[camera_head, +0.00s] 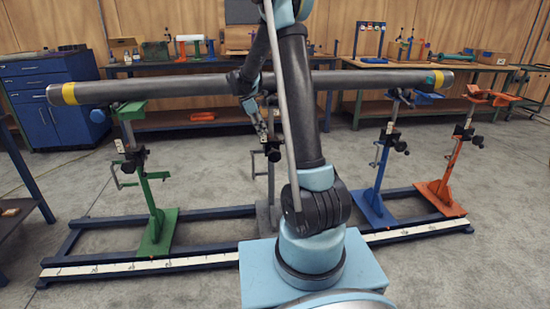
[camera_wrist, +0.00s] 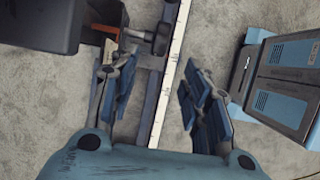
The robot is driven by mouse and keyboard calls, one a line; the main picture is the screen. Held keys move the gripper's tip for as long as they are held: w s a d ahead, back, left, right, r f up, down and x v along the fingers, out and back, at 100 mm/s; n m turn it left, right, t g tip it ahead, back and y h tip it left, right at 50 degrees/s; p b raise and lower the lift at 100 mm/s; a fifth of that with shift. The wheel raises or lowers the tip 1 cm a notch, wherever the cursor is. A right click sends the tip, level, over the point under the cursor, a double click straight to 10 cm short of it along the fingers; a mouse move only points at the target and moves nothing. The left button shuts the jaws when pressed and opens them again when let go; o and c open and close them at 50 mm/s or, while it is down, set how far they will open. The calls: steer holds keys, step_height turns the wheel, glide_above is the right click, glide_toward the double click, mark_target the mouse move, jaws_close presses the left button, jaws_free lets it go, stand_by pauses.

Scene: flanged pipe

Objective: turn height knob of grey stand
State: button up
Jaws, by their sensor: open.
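The grey stand (camera_head: 268,215) stands on the rail frame below the middle of the pipe (camera_head: 190,87), partly hidden behind my arm. Its dark clamp and knob area (camera_head: 273,152) is small in the head view. In the wrist view, a dark knob with a cross handle (camera_wrist: 152,38) sticks out beside a black block (camera_wrist: 45,25). My gripper (camera_head: 264,136) points down close to the grey stand's upper part. In the wrist view my gripper (camera_wrist: 160,88) is open and empty. The knob lies beyond the fingertips, nearer the left finger; contact cannot be told.
A green stand (camera_head: 155,215) is at the left; a blue stand (camera_head: 376,205) and an orange stand (camera_head: 447,190) are at the right. A white scale strip (camera_head: 130,268) lies along the front rail (camera_head: 75,258). Workbenches line the back wall.

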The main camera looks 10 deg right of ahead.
mark_target(275, 155)
steer(key=x, duration=1.6)
steer(key=shift+d+f, duration=0.25)
steer(key=shift+f, duration=0.05)
jaws_close()
